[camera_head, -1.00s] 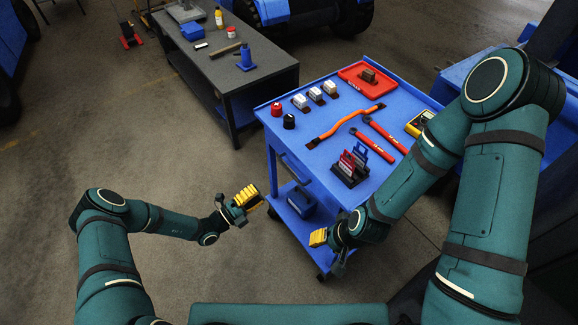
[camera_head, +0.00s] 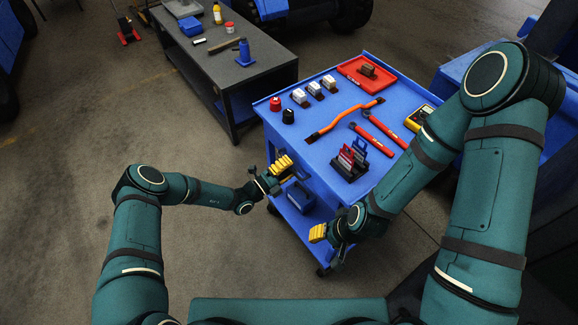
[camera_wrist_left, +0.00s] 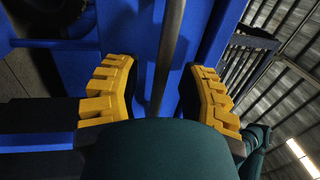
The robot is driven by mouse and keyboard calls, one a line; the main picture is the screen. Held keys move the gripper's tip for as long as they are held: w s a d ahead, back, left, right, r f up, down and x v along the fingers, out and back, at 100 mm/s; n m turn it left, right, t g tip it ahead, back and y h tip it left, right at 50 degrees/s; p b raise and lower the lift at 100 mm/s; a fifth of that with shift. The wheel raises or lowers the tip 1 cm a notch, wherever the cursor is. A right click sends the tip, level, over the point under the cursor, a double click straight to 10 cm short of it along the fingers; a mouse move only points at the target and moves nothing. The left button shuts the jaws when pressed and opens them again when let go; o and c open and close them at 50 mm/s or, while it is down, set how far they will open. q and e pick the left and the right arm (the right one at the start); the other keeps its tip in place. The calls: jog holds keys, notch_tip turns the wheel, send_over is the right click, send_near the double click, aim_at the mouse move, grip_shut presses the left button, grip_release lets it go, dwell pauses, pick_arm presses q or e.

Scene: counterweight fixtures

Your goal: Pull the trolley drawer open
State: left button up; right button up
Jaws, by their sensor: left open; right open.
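The blue trolley (camera_head: 300,180) stands in the middle right of the head view, with its drawer front on the side facing my left arm. My left gripper (camera_head: 281,167) is at that side, just below the top's edge, and hides part of the drawer front. In the left wrist view, its yellow fingers (camera_wrist_left: 160,95) are open on either side of a grey bar-shaped handle (camera_wrist_left: 170,55), with the blue drawer front (camera_wrist_left: 145,30) behind. I cannot tell whether either finger touches the bar. My right gripper (camera_head: 327,240) is open and empty near the trolley's front corner.
The trolley top holds a red tray (camera_head: 388,86), an orange strap (camera_head: 343,117), red-handled tools (camera_head: 370,140), a black rack (camera_head: 348,163) and a yellow meter (camera_head: 417,119). A blue box (camera_head: 300,196) is on the lower shelf. A grey workbench (camera_head: 262,75) stands behind; floor at left is clear.

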pick_arm(q)
grip_shut()
jog(key=r+v, duration=0.2)
jog(key=v, duration=1)
jog(key=r+v, duration=0.2)
jog(key=v, duration=0.9)
jog(key=shift+s+a+r, duration=0.2)
jog(key=shift+s+a, duration=0.35)
jog(key=shift+a, duration=0.1)
grip_release()
